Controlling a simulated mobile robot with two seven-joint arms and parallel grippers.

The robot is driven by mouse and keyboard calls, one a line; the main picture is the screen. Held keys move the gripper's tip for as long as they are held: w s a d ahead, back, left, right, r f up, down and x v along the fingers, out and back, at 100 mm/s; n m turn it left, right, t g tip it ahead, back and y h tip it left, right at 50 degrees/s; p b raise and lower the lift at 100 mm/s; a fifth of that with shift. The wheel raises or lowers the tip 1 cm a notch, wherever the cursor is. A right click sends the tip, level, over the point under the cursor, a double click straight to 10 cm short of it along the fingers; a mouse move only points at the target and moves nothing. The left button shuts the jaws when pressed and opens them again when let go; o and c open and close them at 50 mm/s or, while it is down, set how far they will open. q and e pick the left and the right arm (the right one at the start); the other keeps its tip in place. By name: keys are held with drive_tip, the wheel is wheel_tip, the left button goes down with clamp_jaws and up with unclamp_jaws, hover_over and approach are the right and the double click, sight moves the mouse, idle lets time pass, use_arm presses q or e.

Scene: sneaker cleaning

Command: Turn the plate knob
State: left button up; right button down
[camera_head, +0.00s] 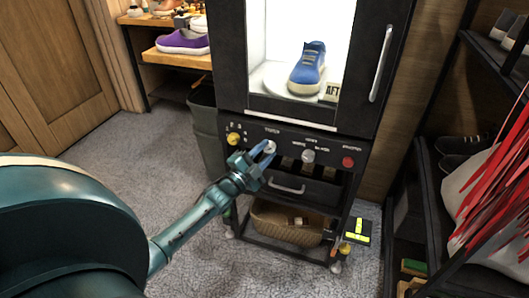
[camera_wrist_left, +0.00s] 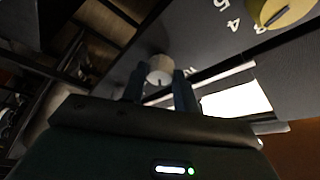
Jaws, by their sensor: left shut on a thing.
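My left gripper (camera_head: 266,155) reaches the control panel on the front of the black cabinet. It is shut on a small silver knob (camera_head: 270,146), just right of a yellow knob (camera_head: 234,139). In the left wrist view, the silver knob (camera_wrist_left: 160,67) shows between the two fingers of my left gripper (camera_wrist_left: 160,84). The panel labels are too small to read, so the knob's name cannot be told from them. A white round plate (camera_head: 271,84) inside the lit cabinet carries a blue sneaker (camera_head: 307,68). My right gripper is not in view.
Another silver knob (camera_head: 308,156) and a red button (camera_head: 348,162) sit further right on the panel. A drawer handle (camera_head: 287,188) is below, and a wicker basket (camera_head: 275,222) stands underneath. Carpet is clear at left.

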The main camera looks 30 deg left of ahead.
use_arm(q)
drive_tip(key=o, duration=1)
drive_tip(key=shift+s, duration=0.1)
drive_tip(key=p+v, duration=0.1)
drive_tip(key=v, duration=1.2)
drive_tip(key=shift+p, duration=0.35)
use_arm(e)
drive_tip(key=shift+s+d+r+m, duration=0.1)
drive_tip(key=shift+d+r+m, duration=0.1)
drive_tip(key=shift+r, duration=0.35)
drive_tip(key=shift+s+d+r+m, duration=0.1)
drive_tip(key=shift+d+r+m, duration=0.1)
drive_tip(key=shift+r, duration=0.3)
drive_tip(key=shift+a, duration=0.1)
use_arm(q)
drive_tip(key=shift+f, duration=0.1)
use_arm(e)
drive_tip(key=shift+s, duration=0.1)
